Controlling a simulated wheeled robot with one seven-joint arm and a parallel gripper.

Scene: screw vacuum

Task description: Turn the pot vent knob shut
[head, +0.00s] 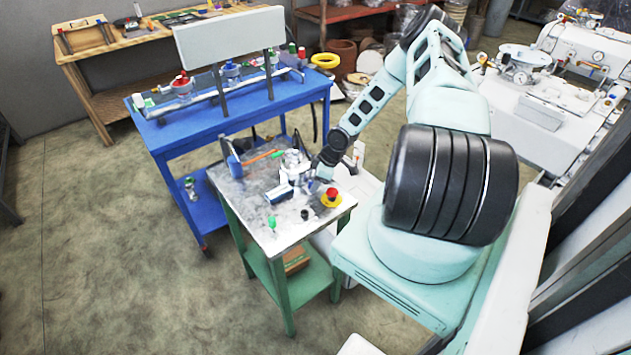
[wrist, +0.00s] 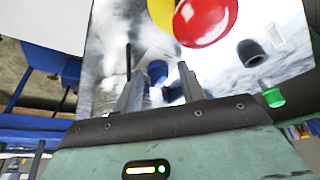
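A silvery metal fitting (head: 293,165), which may be the pot, stands near the back of the small metal-topped table (head: 255,205). I cannot make out its vent knob for sure. My gripper (head: 318,172) is low over the table, close to the right of this fitting; its fingers are hard to see there. In the wrist view the two fingers (wrist: 158,88) stand apart with a gap between them. A small blue cap (wrist: 157,72) shows in or beyond that gap; I cannot tell whether it is touched.
A red button on a yellow base (head: 331,198) sits near the table's right edge; red and yellow (wrist: 205,18) loom large in the wrist view. A dark knob (wrist: 250,52) and a green knob (wrist: 272,96) are close by. A blue workbench (head: 235,115) stands behind.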

